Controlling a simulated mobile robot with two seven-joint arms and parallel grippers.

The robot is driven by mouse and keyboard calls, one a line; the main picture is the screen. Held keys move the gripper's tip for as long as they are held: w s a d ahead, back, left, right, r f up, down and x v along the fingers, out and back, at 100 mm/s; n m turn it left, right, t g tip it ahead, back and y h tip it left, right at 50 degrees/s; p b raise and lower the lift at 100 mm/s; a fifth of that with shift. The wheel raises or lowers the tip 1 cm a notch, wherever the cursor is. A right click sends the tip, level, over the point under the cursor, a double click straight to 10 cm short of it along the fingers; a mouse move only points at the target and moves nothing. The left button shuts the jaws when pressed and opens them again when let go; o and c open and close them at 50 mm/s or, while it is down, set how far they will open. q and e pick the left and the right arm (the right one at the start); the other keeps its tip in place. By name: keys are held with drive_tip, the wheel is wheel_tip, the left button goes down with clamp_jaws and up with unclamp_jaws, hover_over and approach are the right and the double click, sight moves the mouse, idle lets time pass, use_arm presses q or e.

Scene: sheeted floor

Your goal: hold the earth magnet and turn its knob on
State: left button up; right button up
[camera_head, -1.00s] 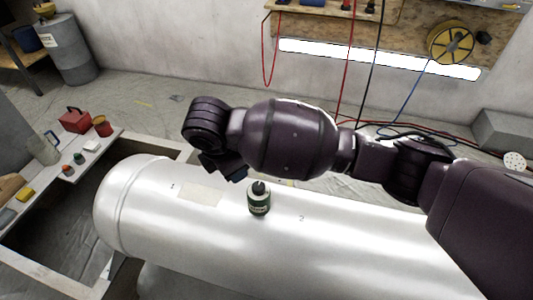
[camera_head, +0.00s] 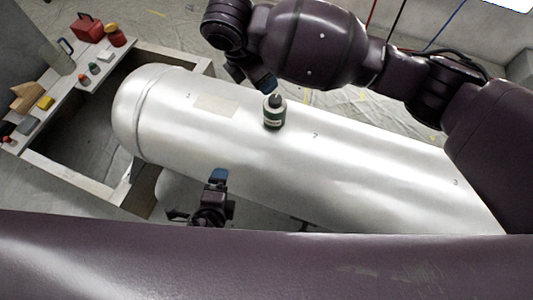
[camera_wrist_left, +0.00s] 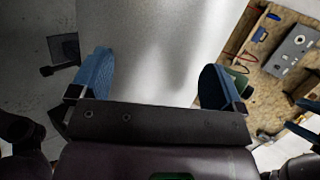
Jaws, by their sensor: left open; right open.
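The earth magnet (camera_head: 274,117) is a small green cylinder with a pale label. It stands upright on top of the white tank (camera_head: 330,170), with its black knob (camera_head: 275,97) on top. My right gripper (camera_head: 252,78) is just behind and left of the magnet, apart from it. It is open, though the arm hides much of it. My left gripper (camera_head: 215,178) is at the near side of the tank, in front and left of the magnet. In the left wrist view the left gripper (camera_wrist_left: 157,82) is open, with blank tank surface between its blue fingers. A green thing (camera_wrist_left: 239,78) is partly hidden behind the right finger.
A side bench (camera_head: 100,70) at the left holds a red box (camera_head: 88,28) and several small items. A frame (camera_head: 75,175) surrounds the tank's left end. In the left wrist view a wooden board (camera_wrist_left: 268,60) with equipment is at the right.

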sight(273, 123)
use_arm(q)
drive_tip(key=w+d+r+m+t, duration=0.1)
drive_tip(key=d+m, duration=0.1)
drive_tip(key=m, duration=0.1)
drive_tip(key=w+d+r+m+t, duration=0.1)
drive_tip(key=w+d+m, duration=0.1)
drive_tip(key=m, duration=0.1)
drive_tip(key=w+d+r+m+t, duration=0.1)
drive_tip(key=w+d+m, duration=0.1)
drive_tip(key=m, duration=0.2)
drive_tip(key=shift+d, duration=0.4)
drive_tip(key=d+r+m+t, duration=0.1)
drive_tip(key=m, duration=0.1)
drive_tip(key=w+d+r+m+t+h, duration=0.1)
drive_tip(key=d+m, duration=0.1)
drive_tip(key=m, duration=0.1)
drive_tip(key=w+d+r+m+t+h, duration=0.1)
drive_tip(key=d+m, duration=0.1)
drive_tip(key=m, duration=0.1)
drive_tip(key=shift+r+t, duration=0.35)
drive_tip(key=shift+t, duration=0.05)
drive_tip(key=w, duration=0.7)
drive_tip(key=w+d, duration=0.1)
drive_tip(key=w, duration=0.2)
drive_tip(key=shift+w+d, duration=0.1)
drive_tip(key=shift+w, duration=0.2)
drive_tip(key=shift+c, duration=0.3)
